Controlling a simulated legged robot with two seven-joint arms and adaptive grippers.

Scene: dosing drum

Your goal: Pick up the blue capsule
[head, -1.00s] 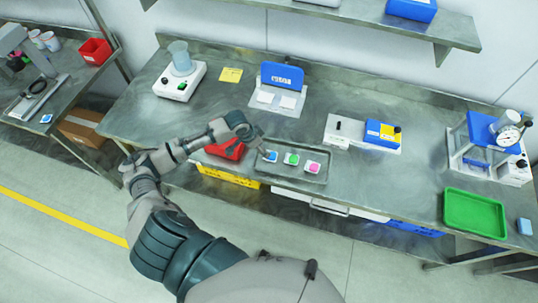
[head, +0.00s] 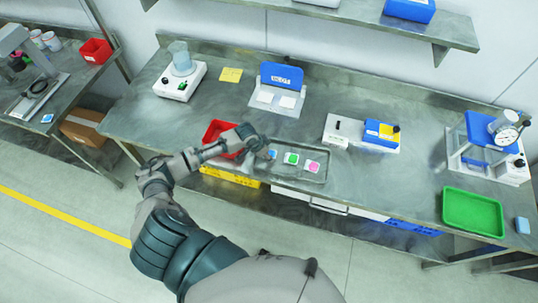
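A shallow grey tray (head: 318,177) lies at the front edge of the steel bench. It holds a row of small white pieces with coloured tops: the blue capsule (head: 272,154) at the left, a green one (head: 291,158) in the middle and a pink one (head: 312,166) at the right. My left gripper (head: 258,150) is low over the tray's left end, just left of the blue capsule, and partly hides that end. Its fingers are too small and dark to tell their opening or whether they touch the capsule. My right gripper is out of view.
A red bin (head: 218,131) stands left of the tray, partly behind my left arm. A blue-backed stand (head: 281,76) is behind the tray. A white-and-blue device (head: 362,133) and a green tray (head: 474,213) are to the right. Bench between them is clear.

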